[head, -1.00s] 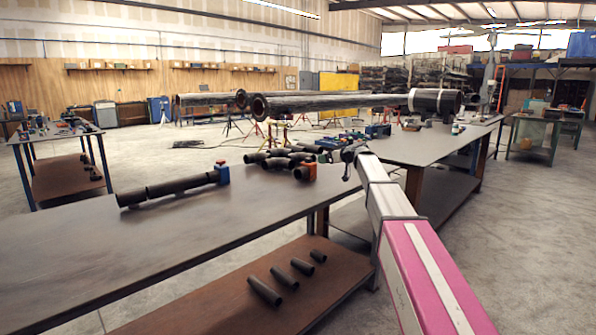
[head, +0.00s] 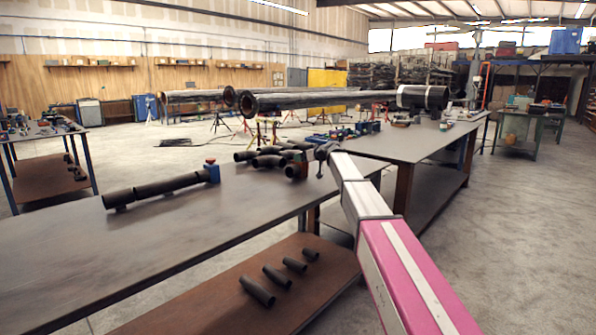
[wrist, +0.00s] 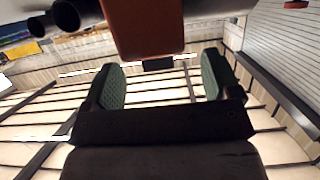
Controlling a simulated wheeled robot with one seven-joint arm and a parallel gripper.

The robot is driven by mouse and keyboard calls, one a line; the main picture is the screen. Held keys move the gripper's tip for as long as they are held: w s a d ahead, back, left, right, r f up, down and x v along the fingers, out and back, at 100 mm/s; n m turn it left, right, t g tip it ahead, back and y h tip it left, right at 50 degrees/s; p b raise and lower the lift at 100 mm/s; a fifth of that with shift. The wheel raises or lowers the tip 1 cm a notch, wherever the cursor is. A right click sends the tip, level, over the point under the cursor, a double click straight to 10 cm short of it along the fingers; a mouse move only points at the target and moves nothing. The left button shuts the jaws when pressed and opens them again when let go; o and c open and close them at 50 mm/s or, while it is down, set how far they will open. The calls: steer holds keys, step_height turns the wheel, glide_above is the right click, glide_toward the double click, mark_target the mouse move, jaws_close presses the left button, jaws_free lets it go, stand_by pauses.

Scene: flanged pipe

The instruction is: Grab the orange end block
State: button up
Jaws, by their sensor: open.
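In the wrist view the orange block (wrist: 145,25) fills the top middle, just ahead of the fingertips. My gripper (head: 321,155) is close to the block's right side in the head view. In the wrist view my gripper (wrist: 162,75) is open, its two green-padded fingers apart with nothing between them. The block's far side is hidden.
Several short pipes (head: 275,277) lie on the lower shelf. A long flanged pipe (head: 340,100) stands behind. The front of the bench top is clear.

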steer(key=x, duration=0.2)
steer(key=shift+w+a+f, duration=0.1)
steer(key=shift+w+a, duration=0.15)
steer(key=c, duration=1.5)
jaws_close()
